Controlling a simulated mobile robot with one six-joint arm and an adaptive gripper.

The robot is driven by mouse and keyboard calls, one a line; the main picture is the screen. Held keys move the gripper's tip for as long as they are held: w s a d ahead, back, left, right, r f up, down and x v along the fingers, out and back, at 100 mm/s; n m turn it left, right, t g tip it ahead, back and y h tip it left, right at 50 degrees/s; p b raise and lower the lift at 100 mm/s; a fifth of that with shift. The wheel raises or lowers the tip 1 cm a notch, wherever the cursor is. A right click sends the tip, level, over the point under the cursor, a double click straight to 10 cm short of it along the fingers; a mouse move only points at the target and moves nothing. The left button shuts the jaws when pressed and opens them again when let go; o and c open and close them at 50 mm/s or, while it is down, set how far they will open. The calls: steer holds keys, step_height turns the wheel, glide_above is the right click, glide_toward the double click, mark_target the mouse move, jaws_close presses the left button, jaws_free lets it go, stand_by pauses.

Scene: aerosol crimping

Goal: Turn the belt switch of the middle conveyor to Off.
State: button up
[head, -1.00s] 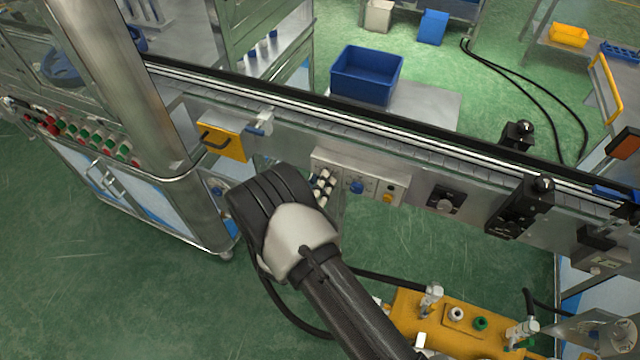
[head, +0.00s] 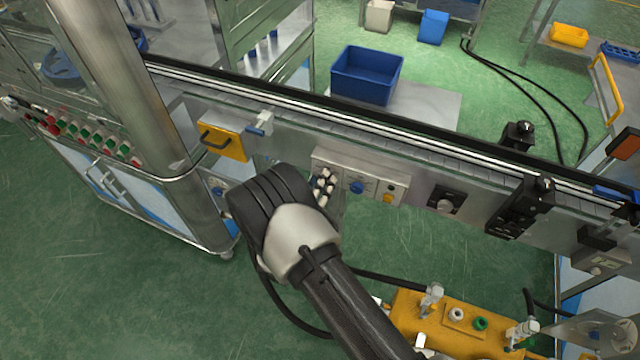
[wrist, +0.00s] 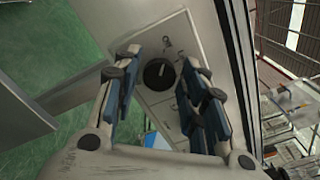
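In the wrist view a round black knob (wrist: 159,74) sits on a pale panel (wrist: 190,40) with small markings above it. My gripper (wrist: 161,60) is open, with its blue-padded fingers on either side of the knob in the picture. I cannot tell whether they touch it or which way the knob points. In the head view the conveyor (head: 420,145) runs across the picture, with a control box (head: 322,160) carrying a blue knob (head: 357,187) and a yellow button (head: 388,198) on its front. My wrist hides part of the front here, and most of my gripper is hidden.
A yellow handled box (head: 225,141) is mounted left of my wrist. A dark knob unit (head: 445,201) and black brackets (head: 518,207) are to the right. A yellow machine (head: 450,330) stands below right. A blue bin (head: 366,76) is behind the conveyor.

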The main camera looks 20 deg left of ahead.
steer(key=shift+o, duration=0.7)
steer(key=s+a, duration=0.1)
steer(key=s, duration=1.1)
